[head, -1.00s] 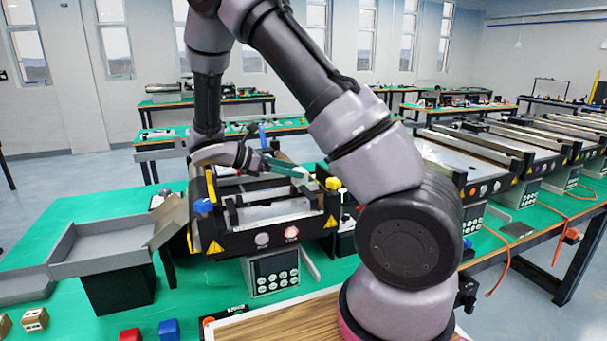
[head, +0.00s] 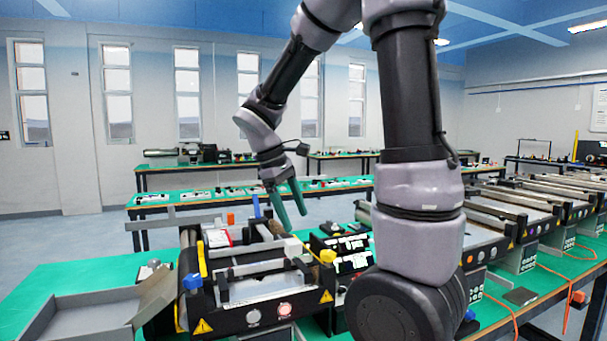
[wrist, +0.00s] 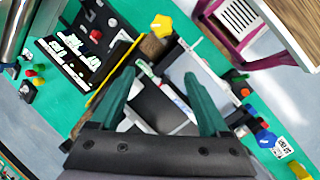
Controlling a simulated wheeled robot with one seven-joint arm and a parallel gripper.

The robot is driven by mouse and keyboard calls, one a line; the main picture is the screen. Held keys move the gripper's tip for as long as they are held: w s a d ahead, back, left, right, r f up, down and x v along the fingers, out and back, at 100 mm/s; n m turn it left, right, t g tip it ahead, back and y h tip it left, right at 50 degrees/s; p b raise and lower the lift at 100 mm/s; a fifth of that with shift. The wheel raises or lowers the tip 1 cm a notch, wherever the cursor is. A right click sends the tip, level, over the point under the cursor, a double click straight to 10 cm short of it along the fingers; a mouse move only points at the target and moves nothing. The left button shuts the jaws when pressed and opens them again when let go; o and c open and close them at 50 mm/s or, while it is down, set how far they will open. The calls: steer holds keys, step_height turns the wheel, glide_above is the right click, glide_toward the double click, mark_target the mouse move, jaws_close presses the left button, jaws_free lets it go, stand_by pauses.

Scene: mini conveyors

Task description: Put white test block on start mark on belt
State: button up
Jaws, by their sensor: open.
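A small white block (head: 293,246) sits at the right end of the near mini conveyor (head: 240,322), by its back rail. My gripper (head: 292,220) has two green fingers pointing down just above the block; they look apart from it. In the wrist view the fingers (wrist: 160,75) are spread, with nothing clearly held between them. A pale surface beside the right finger there may be the block, but I cannot tell. The conveyor's pale belt (head: 262,287) lies between black rails. I cannot make out the start mark.
A grey tray (head: 85,312) stands at the left. Black control boxes (head: 345,263) stand close on the right. More conveyors fill the right-hand bench.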

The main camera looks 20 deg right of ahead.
steer(key=s+a+r+m+t+y, duration=0.1)
steer(key=s+r+m+t+y, duration=0.4)
steer(key=s+r+m+t, duration=0.3)
step_height(320, 180, up, 3)
steer(key=s+m, duration=0.1)
steer(key=m, duration=0.2)
steer(key=shift+s+a+m+y, duration=0.15)
steer(key=shift+s+m+y, duration=0.15)
steer(key=shift+s+y, duration=0.1)
stand_by(1.3)
